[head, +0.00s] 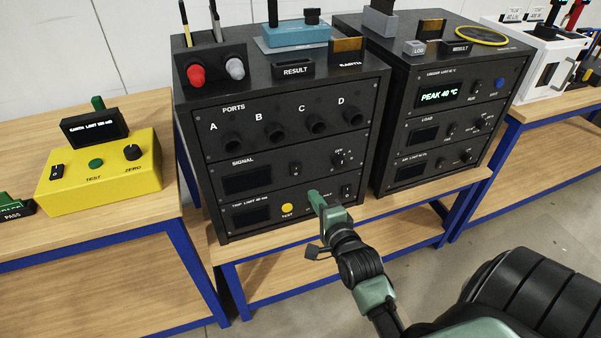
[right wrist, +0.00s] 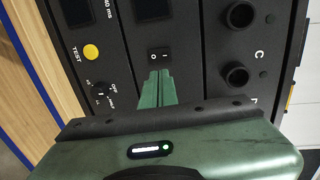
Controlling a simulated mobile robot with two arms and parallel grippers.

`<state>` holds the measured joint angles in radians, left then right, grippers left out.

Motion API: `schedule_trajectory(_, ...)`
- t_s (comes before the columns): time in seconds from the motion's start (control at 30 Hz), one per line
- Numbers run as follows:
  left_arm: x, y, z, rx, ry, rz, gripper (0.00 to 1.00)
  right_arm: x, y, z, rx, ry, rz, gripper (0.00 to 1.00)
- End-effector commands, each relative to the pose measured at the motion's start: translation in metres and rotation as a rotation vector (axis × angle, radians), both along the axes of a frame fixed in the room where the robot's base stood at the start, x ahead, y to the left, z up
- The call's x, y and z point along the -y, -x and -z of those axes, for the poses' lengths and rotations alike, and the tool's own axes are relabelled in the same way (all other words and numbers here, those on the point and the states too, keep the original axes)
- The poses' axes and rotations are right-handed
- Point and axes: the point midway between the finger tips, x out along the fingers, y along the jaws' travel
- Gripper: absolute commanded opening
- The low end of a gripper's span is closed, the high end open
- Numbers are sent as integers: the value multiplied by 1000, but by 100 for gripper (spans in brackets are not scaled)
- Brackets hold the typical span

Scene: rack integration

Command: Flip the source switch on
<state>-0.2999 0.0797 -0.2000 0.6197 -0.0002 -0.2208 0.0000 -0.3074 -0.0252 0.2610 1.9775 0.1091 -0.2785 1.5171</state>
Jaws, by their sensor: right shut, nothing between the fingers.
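A black instrument rack (head: 205,185) stands on a low bench, with PORTS, SIGNAL and TRIP LIMIT panels. The SIGNAL panel has a dark display and a small black rocker switch (head: 296,169); this rocker also shows in the right wrist view (right wrist: 160,54). I cannot read a source label on it. My right gripper (head: 314,194) is shut and empty in front of the rack's lower panels. In the right wrist view, its green fingertips (right wrist: 159,76) are just below the rocker; I cannot tell whether they touch. My left gripper is out of view.
A second rack (head: 392,140) stands right. A yellow tester (head: 110,185) sits on the left table.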

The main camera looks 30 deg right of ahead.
Motion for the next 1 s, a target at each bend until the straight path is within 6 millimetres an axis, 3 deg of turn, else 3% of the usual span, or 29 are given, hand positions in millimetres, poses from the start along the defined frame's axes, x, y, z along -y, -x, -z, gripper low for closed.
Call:
schedule_trajectory(0.3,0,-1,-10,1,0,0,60,16,-67,9,1,2,0,0)
schedule_trajectory(0.5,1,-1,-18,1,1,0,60,23,-94,6,-1,3,-1,0)
schedule_trajectory(1.0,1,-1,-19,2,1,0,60,25,-104,6,0,1,0,0)
